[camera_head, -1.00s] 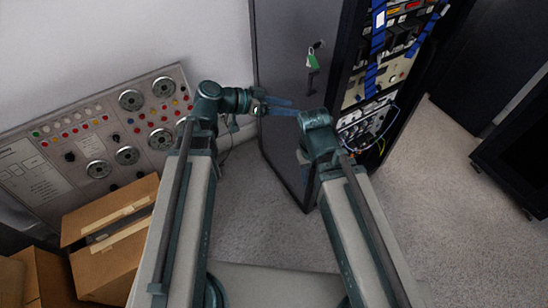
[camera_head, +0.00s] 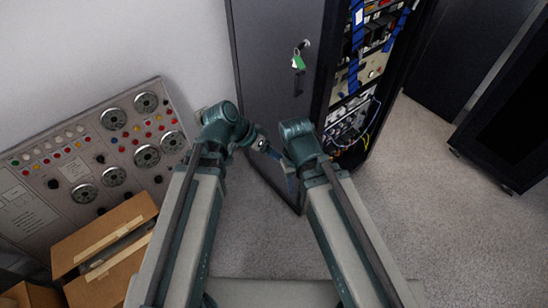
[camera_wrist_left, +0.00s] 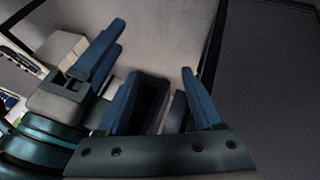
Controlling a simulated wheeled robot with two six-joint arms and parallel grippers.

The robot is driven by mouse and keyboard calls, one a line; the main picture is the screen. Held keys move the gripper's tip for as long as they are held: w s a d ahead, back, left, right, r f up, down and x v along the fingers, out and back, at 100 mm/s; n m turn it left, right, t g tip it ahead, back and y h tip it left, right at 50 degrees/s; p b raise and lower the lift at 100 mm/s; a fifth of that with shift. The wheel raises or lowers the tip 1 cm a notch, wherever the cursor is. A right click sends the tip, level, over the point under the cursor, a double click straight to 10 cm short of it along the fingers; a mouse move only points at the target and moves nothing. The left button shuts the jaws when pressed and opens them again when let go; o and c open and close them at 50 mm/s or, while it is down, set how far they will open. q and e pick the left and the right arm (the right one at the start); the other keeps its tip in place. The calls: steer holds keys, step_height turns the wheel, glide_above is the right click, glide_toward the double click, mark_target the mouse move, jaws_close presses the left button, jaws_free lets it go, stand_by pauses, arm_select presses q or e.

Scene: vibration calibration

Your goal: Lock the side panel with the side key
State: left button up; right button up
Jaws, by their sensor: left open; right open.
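The side panel (camera_head: 262,95) is the tall dark grey side of the equipment rack. The side key (camera_head: 298,62), with a green tag and a dark piece hanging below, is at the lock (camera_head: 307,43) high on the panel. My left gripper (camera_head: 274,153) is below and left of the key, apart from it. It is open and empty in the left wrist view (camera_wrist_left: 168,85). My right gripper (camera_head: 290,178) is mostly hidden behind its own arm, low in front of the panel. Its blue fingers also show in the left wrist view (camera_wrist_left: 98,52).
The rack's open front (camera_head: 350,100) shows equipment and loose cables. A control board with dials (camera_head: 90,160) leans on the wall at left, behind an open cardboard box (camera_head: 105,250). Dark cabinets (camera_head: 510,130) stand at right. Carpet (camera_head: 415,195) is clear between.

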mark_target(298, 46)
arm_select(q)
steer(key=c, duration=0.4)
steer(key=w+a+r+m+t+h+p, duration=0.1)
steer(key=w+r+m+t+p, duration=0.2)
steer(key=w+r+t+p, duration=0.65)
steer(key=w+a+r+m+p, duration=0.15)
steer(key=w+r+p, duration=0.4)
steer(key=r, duration=0.95)
steer(key=shift+m, duration=0.35)
steer(key=b+x, duration=0.1)
steer(key=x, duration=0.3)
steer(key=b+x, duration=0.2)
steer(key=x, duration=0.2)
steer(key=b+x, duration=0.1)
steer(key=x, duration=0.3)
steer(key=shift+w+d+r+b, duration=0.2)
steer(key=shift+w+b, duration=0.15)
steer(key=shift+b, duration=0.05)
steer(key=shift+w+d+f, duration=0.15)
steer(key=shift+w+d, duration=0.3)
jaws_close()
